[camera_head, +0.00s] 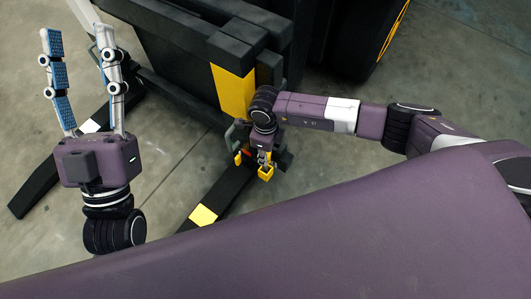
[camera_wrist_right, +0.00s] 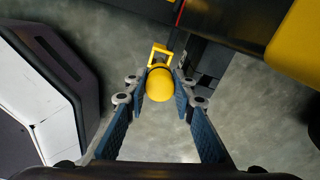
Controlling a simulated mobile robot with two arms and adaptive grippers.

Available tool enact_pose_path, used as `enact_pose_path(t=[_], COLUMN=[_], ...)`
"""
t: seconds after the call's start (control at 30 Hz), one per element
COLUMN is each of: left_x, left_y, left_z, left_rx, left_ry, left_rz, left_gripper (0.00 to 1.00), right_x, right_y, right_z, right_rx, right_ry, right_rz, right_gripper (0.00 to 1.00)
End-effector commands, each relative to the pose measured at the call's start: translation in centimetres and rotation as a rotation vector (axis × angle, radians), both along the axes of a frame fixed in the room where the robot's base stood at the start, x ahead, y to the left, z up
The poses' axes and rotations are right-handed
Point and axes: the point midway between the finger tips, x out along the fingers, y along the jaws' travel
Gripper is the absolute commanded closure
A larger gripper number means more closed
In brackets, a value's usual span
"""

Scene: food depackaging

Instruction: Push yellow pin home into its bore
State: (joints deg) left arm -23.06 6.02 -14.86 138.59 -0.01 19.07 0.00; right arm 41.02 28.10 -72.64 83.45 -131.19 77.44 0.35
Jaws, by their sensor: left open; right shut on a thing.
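The yellow pin shows its rounded end (camera_wrist_right: 159,84) in the right wrist view. My right gripper (camera_wrist_right: 160,82) is shut on it, one finger on each side. A yellow square loop (camera_wrist_right: 161,52) shows just beyond the pin; the bore itself cannot be made out. In the head view my right gripper (camera_head: 262,156) is small and low beside a black and yellow post, with a yellow piece (camera_head: 265,172) at its tips. I cannot tell how deep the pin sits. My left gripper (camera_head: 78,40) is open and empty, fingers pointing up, at the upper left.
The black frame with a yellow-banded post (camera_head: 233,90) stands close behind my right gripper. Dark legs, one with a yellow patch (camera_head: 203,215), lie along the concrete floor (camera_head: 330,170). A large black wheel-like part (camera_head: 368,35) is at the top. Floor on the left is partly clear.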

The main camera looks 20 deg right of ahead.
Motion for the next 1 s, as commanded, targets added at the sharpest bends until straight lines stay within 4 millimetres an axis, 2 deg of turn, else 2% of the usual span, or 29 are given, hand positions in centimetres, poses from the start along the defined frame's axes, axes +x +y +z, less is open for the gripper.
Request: enact_pose_path(t=[1.0], left_x=[-1.9], left_y=[0.3], left_z=[1.5], left_rx=[-0.033], left_ry=[-0.108], left_rz=[-0.006], left_gripper=[0.57], right_x=[0.0], right_y=[0.0], right_z=[-0.6], right_rx=[0.001], right_ry=[-0.001], right_rz=[0.0], right_gripper=[1.0])
